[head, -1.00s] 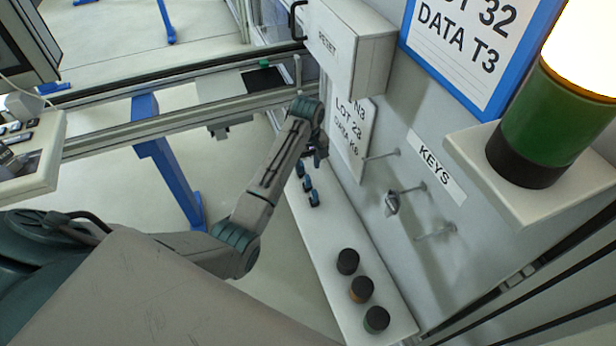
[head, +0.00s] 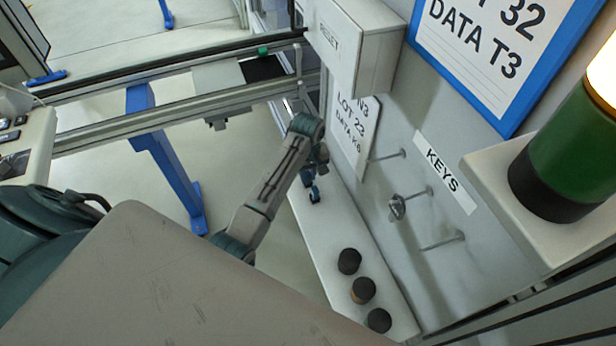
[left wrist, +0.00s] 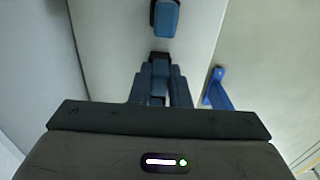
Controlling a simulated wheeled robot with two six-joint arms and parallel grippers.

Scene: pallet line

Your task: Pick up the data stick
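Small blue data sticks stand on the white shelf (head: 340,232). One stick (head: 314,195) shows in the head view just in front of my left gripper (head: 309,174). In the left wrist view a blue stick (left wrist: 166,18) lies beyond my fingers, at the top. Another blue piece (left wrist: 160,70) shows between the fingers of my left gripper (left wrist: 160,88), with little gap on either side. I cannot tell whether the fingers press on it. The gripper and wrist hide the other sticks in the head view. My right gripper is not in view.
Several dark round knobs, one (head: 349,261), stand at the shelf's near end. Pegs stick out of the wall by the KEYS label (head: 446,172), one holding a metal key piece (head: 397,206). A RESET box (head: 350,45) and a placard (head: 354,135) are above the shelf.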

